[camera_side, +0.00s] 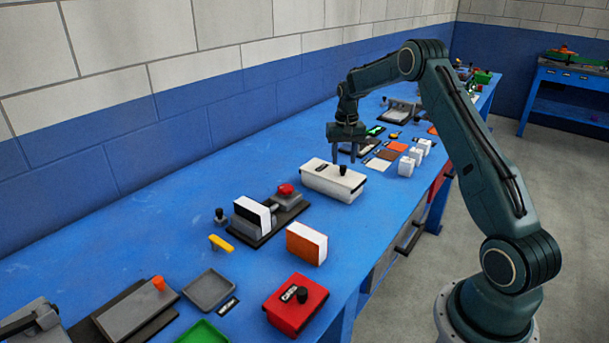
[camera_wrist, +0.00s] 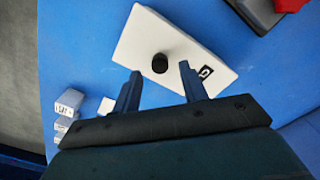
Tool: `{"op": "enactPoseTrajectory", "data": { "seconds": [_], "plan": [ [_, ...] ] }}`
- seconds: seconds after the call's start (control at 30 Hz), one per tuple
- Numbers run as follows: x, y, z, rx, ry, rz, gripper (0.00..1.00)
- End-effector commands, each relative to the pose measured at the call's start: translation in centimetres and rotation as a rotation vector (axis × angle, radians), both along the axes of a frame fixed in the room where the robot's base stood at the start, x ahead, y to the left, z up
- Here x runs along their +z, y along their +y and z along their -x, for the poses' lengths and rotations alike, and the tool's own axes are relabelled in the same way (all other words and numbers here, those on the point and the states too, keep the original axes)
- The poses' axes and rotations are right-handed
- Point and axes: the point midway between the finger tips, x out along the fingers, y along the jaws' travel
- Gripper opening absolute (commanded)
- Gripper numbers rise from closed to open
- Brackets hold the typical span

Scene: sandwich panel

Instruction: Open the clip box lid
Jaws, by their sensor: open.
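A long white box (camera_side: 325,182) with a flat lid stands on the blue bench, and its lid looks closed. I take it for the clip box, though its label is too small to read. A round black knob (camera_side: 343,171) stands on the lid near its right end. My gripper (camera_side: 345,159) is open, pointing down, with its fingertips just above the knob. In the wrist view, the white lid (camera_wrist: 180,40) lies beyond the fingers. The black knob (camera_wrist: 160,63) shows between the open fingertips (camera_wrist: 160,69), apart from both. No clip can be made out.
A red box (camera_side: 296,305) with a black knob stands at the front. An orange-and-white block (camera_side: 306,244) and a black-and-white block (camera_side: 252,215) stand left of the white box. Small white blocks (camera_side: 407,166) stand to its right. Bare bench lies behind it.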

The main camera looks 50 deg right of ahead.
Motion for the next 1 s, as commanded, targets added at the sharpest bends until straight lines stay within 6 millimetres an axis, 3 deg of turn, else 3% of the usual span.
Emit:
{"op": "enactPoseTrajectory", "data": {
  "seconds": [0.3,0.7,0.73,0.93,1.0],
  "plan": [
    [-3.4,0.0,0.0,0.000,0.001,-0.001,0.43],
    [-4.0,0.0,0.0,0.000,0.000,0.000,0.43],
    [-4.0,0.0,0.0,0.000,0.000,0.000,0.41],
    [-4.0,0.0,0.0,0.000,0.000,0.000,0.02],
    [-3.9,0.0,0.0,0.000,0.000,0.000,0.00]
  ]
}}
